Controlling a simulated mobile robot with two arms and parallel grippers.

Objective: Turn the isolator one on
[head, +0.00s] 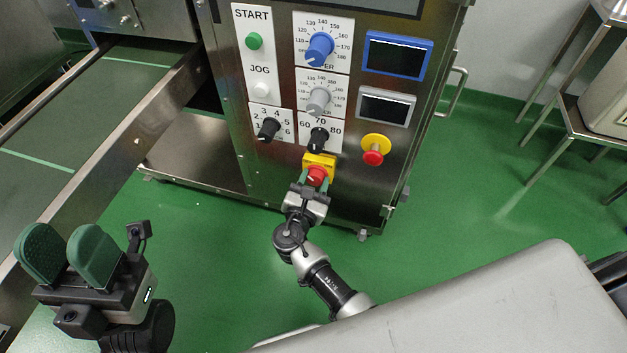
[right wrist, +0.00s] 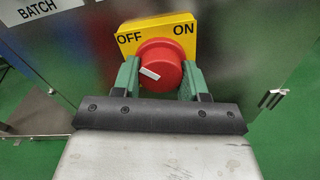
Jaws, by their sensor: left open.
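The isolator is a red rotary knob (head: 317,176) on a yellow plate (head: 319,160) low on the steel machine's front. In the right wrist view the yellow plate (right wrist: 155,32) reads OFF at left and ON at right. The white mark on the red knob (right wrist: 160,65) points up and left, toward OFF. My right gripper (head: 313,181) is at the knob, one green finger on each side, and appears shut on it. The gripper also shows in the right wrist view (right wrist: 160,82). My left gripper (head: 68,252) is open and empty, at the lower left, far from the panel.
A green START button (head: 254,41) is at the upper left. A conveyor (head: 100,100) runs along the left. The green floor at right is mostly clear.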

